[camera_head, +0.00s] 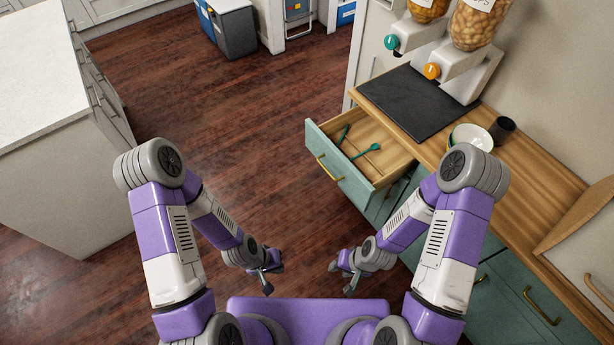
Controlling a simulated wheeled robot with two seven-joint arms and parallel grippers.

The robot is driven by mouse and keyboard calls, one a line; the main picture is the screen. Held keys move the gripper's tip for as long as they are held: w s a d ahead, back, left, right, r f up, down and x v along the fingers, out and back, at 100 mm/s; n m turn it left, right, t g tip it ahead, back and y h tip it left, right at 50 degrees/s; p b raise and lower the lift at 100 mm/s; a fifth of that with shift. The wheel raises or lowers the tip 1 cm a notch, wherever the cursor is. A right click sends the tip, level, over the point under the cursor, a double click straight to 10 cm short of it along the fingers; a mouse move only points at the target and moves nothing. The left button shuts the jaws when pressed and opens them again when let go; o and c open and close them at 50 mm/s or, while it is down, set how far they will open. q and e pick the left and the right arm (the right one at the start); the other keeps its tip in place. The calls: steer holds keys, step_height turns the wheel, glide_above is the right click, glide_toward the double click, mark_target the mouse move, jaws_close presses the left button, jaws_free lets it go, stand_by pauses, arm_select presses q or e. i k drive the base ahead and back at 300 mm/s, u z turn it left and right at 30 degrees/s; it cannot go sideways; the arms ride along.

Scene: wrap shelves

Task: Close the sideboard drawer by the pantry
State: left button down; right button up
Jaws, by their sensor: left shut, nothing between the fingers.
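The sideboard drawer (341,173) is green-fronted with a brass handle and stands pulled out from the sideboard (519,289) at the right. Teal utensils (367,151) lie in its wooden inside. My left gripper (268,283) is shut and empty, low over the floor, to the left of and nearer to me than the drawer. My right gripper (345,283) is also low in front of me, below the drawer front in the picture and apart from it. Its fingers are too small to tell whether they are open.
The wooden worktop holds a dark mat (420,101), a white bowl (471,137), a dark cup (502,129) and food dispensers (474,45). A white-topped island (42,75) stands at the left. The wooden floor (221,110) between is clear.

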mark_target(362, 178)
steer(key=z, duration=1.45)
steer(key=k, duration=0.1)
steer(key=u, duration=2)
steer(key=i, duration=0.5)
steer(key=z, duration=1.7)
